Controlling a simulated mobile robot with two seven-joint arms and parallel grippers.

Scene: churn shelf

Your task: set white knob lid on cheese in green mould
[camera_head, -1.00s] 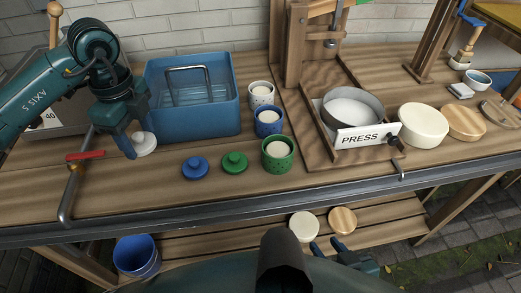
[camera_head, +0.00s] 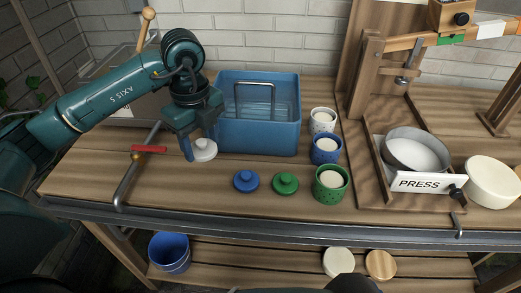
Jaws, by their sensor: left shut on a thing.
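The white knob lid (camera_head: 205,151) is at my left gripper (camera_head: 197,148), which points down and is shut on it, at the left of the bench beside the blue tub. I cannot tell whether the lid touches the bench. The green mould (camera_head: 331,192) stands right of centre near the front edge. Pale cheese (camera_head: 331,179) shows in its open top, with no lid on it. The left gripper is well to the left of the mould. A dark sliver at the bottom edge seems to be my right gripper (camera_head: 352,285); its fingers are not clear.
A blue lid (camera_head: 246,181) and a green lid (camera_head: 285,183) lie between gripper and mould. A blue mould (camera_head: 325,149) and white mould (camera_head: 322,121) stand behind. The blue tub (camera_head: 258,130) is close right of the gripper. A red-handled tap (camera_head: 148,149) is left.

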